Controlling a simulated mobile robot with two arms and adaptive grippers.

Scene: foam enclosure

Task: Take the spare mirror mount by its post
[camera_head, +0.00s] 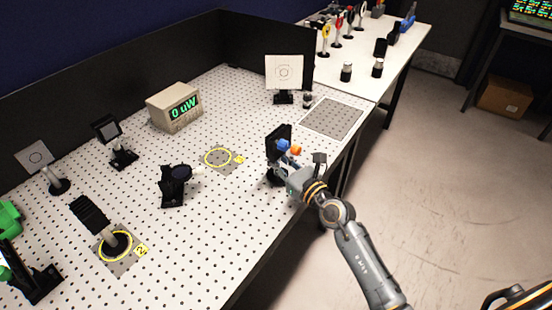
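The mirror mount (279,136), a dark plate with a blue and an orange knob, stands upright near the front edge of the perforated table. I take it to be the spare one. My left gripper (283,176) is at its lower part, beside the post, its arm reaching in from the lower right. The gripper and knobs hide most of the post. I cannot tell whether the fingers are closed around it.
A white target card (284,73) stands behind. Another post mount (91,214) stands in ring 2 (97,257).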

